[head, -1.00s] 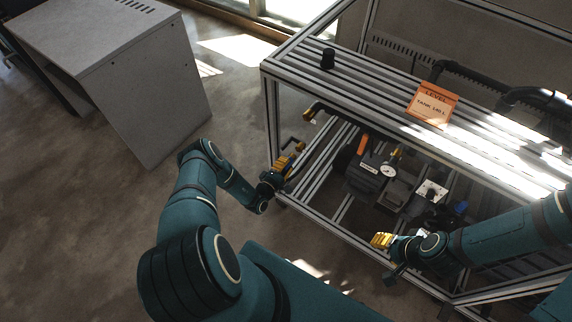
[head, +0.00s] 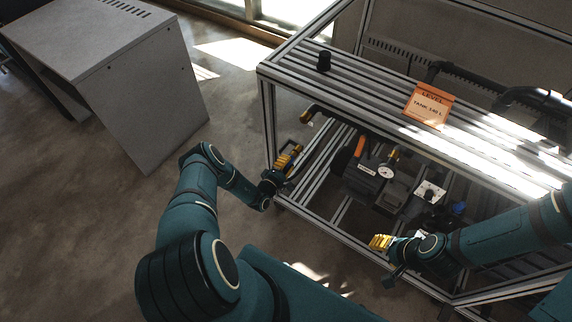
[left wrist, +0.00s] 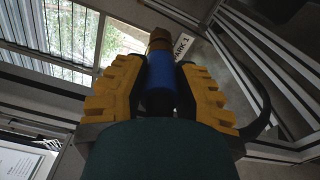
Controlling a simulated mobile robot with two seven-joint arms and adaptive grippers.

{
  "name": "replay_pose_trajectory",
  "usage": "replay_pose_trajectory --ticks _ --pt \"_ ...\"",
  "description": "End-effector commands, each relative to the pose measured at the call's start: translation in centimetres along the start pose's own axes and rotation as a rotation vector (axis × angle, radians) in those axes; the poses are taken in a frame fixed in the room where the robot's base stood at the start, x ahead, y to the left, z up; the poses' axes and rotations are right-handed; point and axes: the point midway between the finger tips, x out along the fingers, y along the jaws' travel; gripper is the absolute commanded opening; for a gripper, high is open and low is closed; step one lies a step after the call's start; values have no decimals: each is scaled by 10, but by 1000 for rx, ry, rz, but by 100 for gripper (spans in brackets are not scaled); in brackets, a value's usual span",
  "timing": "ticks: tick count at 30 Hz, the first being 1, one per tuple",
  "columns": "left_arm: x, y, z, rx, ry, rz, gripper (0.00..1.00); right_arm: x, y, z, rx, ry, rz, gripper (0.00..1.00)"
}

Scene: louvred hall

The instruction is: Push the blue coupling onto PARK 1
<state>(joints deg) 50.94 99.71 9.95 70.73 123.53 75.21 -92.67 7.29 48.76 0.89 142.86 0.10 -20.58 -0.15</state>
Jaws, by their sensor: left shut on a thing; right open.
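My left gripper (head: 290,157) is at the near left side of the metal frame, below its slatted top. In the left wrist view its yellow fingers (left wrist: 158,95) are shut on the blue coupling (left wrist: 160,82), one on each side. A brass-coloured piece (left wrist: 160,40) lies in line with the coupling's far end; I cannot tell whether it belongs to the coupling or is a separate stub. The PARK 1 label (left wrist: 183,44) is just right of that piece. The coupling is not clear in the head view. My right gripper (head: 380,242) is open at the frame's front.
The slatted top (head: 385,95) carries a black knob (head: 323,60) and an orange LEVEL sign (head: 429,106). A dark hose with a brass end (head: 306,117) is near my left gripper. A pump with a gauge (head: 384,172) sits inside the frame. A grey cabinet (head: 140,90) stands left; floor between is clear.

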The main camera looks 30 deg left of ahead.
Motion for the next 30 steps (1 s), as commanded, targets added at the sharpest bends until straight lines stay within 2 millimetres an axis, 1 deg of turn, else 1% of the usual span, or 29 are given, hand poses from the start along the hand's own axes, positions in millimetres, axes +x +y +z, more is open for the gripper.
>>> replay_pose_trajectory --ticks 3,12,13,14,15,24,26,30 --pt "4 0 0 0 0 2 0 0 0 0 0 0 0 47" --pt "3 0 1 -1 -1 1 0 0 0 0 0 0 0 47" --pt "3 0 1 -1 -1 1 40 0 0 0 0 0 0 47" --pt "3 0 1 -1 -1 1 51 0 0 0 0 0 0 47" --pt "3 0 1 -1 -1 0 57 0 0 0 0 0 0 47" --pt "2 0 0 -1 0 -1 57 -1 0 0 0 0 0 47" --pt "-2 0 0 -1 0 -2 57 -3 -1 0 0 0 0 47" --pt "-17 1 0 -2 1 -2 57 -11 -4 -1 0 0 0 47"
